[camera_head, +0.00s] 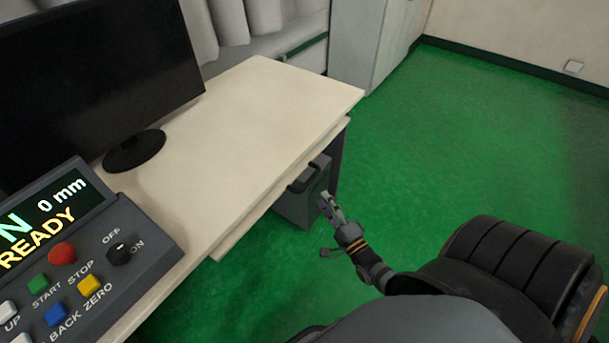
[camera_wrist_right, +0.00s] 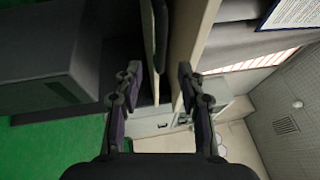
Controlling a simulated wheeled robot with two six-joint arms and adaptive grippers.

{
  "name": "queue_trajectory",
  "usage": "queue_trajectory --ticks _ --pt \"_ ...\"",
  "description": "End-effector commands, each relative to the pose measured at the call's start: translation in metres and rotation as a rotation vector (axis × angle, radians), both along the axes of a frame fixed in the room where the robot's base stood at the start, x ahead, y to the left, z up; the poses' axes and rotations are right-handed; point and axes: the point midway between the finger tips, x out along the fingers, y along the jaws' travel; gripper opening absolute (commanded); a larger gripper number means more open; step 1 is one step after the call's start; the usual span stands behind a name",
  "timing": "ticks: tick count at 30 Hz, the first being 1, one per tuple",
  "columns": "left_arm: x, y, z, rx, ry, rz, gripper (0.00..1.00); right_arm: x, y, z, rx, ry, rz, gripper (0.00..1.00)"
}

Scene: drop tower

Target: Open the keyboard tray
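The keyboard tray (camera_head: 232,239) is a thin pale board under the front edge of the desk top, with only a narrow strip showing. A dark bar-like handle (camera_head: 303,180) sits at its front edge near the far end. My right gripper (camera_head: 325,198) is low in front of the desk, a little to the right of the handle. In the right wrist view its fingers (camera_wrist_right: 173,75) are apart with nothing clamped between them. The dark handle (camera_wrist_right: 160,35) and a pale board edge (camera_wrist_right: 187,35) lie just beyond the fingertips. My left gripper is not in view.
On the desk (camera_head: 270,100) stand a black monitor (camera_head: 100,80) and a control console (camera_head: 80,250) with coloured buttons. A grey cabinet (camera_head: 298,208) is under the desk, behind the handle. Green floor (camera_head: 440,150) is open to the right.

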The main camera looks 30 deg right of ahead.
Motion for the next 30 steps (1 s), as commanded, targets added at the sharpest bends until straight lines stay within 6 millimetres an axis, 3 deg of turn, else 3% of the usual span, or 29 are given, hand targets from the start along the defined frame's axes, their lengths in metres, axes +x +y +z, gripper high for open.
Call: queue_trajectory --ticks 6,12,23,30 --pt "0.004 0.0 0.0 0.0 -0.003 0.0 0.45 0.048 0.0 0.01 -0.001 -0.007 0.0 0.39" --pt "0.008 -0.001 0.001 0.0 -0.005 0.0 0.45 0.079 0.0 0.015 -0.002 -0.004 0.001 0.39" --pt "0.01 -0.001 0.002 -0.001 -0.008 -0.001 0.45 0.088 0.0 0.017 -0.002 -0.003 0.001 0.39" --pt "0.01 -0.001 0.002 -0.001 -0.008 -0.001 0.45 0.088 0.0 0.017 -0.002 -0.003 0.001 0.11"
